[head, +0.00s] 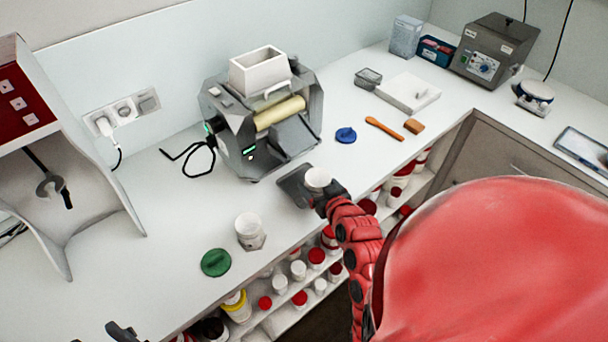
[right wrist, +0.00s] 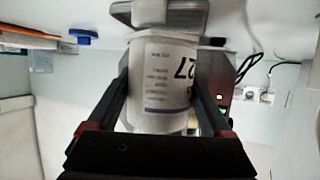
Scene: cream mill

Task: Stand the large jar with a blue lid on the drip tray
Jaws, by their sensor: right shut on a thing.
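A white jar (head: 318,178) with a printed label is between the fingers of my right gripper (head: 322,198), which is shut on it. The jar's label side shows in the right wrist view (right wrist: 162,85). Its top looks white, with no blue lid on it. A loose blue lid (head: 346,134) lies on the counter behind. The grey drip tray (head: 292,180) is in front of the mill, right by the jar; I cannot tell whether the jar touches it. Dark parts of my left gripper (head: 120,331) show at the bottom left edge; its jaw state is unclear.
The grey mill (head: 240,125) with a white hopper stands behind the tray. Another white jar (head: 249,230) and a green lid (head: 216,262) are on the counter to the left. An orange-handled tool (head: 384,128) lies right of the blue lid. Shelves below hold several jars.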

